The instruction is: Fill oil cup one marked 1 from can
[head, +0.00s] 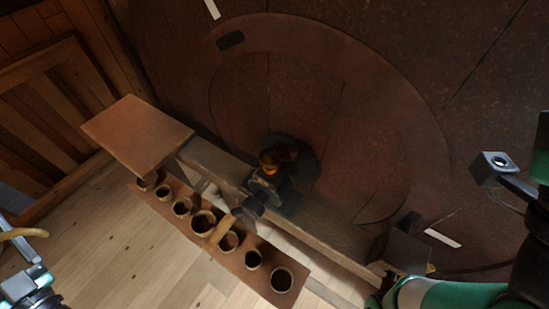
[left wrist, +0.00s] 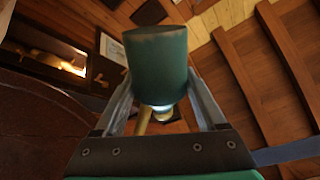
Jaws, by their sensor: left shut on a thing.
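In the left wrist view my left gripper (left wrist: 160,108) is shut on a dark green cylinder, which looks like the can (left wrist: 157,60). The can sits between the two grey fingers, and a yellowish tube-like part (left wrist: 145,122) shows below it. In the head view only part of my left arm shows at the lower left edge; the can is not seen there. A small amber cup-like part (head: 270,158) sits on a dark fitting at the middle of the head view. No mark 1 is readable on anything.
A sloping brown rack (head: 237,262) holds several round brass-rimmed pots. A flat wooden block (head: 137,133) stands at its upper end. A wooden beam (head: 330,228) runs past the dark fitting. A huge rust-brown disc (head: 400,110) fills the back. Pale floor (head: 120,260) lies open at lower left.

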